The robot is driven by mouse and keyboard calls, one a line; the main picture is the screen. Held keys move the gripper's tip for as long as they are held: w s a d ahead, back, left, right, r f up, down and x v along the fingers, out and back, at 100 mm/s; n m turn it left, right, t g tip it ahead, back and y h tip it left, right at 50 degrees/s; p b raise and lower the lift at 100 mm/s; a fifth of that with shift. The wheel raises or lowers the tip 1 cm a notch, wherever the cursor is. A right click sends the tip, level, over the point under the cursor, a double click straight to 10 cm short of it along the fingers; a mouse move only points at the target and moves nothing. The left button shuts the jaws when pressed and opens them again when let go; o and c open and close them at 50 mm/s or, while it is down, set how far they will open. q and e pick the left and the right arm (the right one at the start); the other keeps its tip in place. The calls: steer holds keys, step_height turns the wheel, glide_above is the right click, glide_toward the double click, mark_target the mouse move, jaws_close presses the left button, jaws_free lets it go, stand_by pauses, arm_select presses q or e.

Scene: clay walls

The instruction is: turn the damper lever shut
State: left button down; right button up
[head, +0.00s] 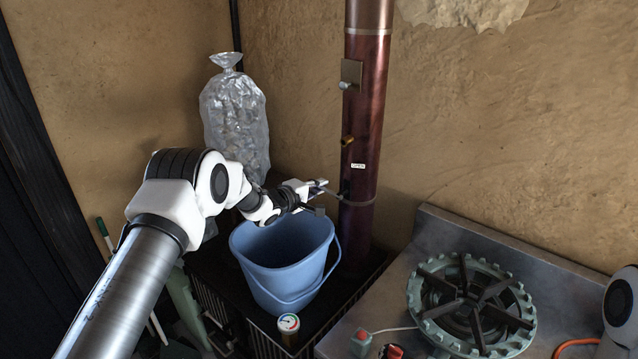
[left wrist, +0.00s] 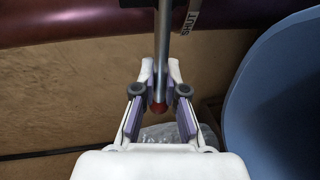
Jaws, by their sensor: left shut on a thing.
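The damper lever is a thin grey metal rod with a red tip (left wrist: 161,72). It stands out from the dark red flue pipe (head: 366,120), roughly square to it. My left gripper (head: 320,188) is at the lever, left of the pipe. In the left wrist view its fingers (left wrist: 160,90) are shut on the rod close to the red tip. An "OPEN" label (head: 358,165) is on the pipe above the lever. A "SHUT" label (left wrist: 190,17) shows on the pipe beside the rod in the left wrist view. My right gripper is out of view.
A blue bucket (head: 283,280) stands just below my left gripper. A clear filled bag (head: 235,120) is behind my arm. A gas burner (head: 470,300) sits on the metal counter at right. A brass peg (head: 347,140) and a plate sit higher on the pipe.

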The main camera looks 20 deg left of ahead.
arm_select(q)
steer(key=shift+f, duration=0.25)
stand_by(0.3)
steer(key=c, duration=1.2)
jaws_free()
steer(key=v, duration=1.2)
steer(key=shift+r, duration=0.1)
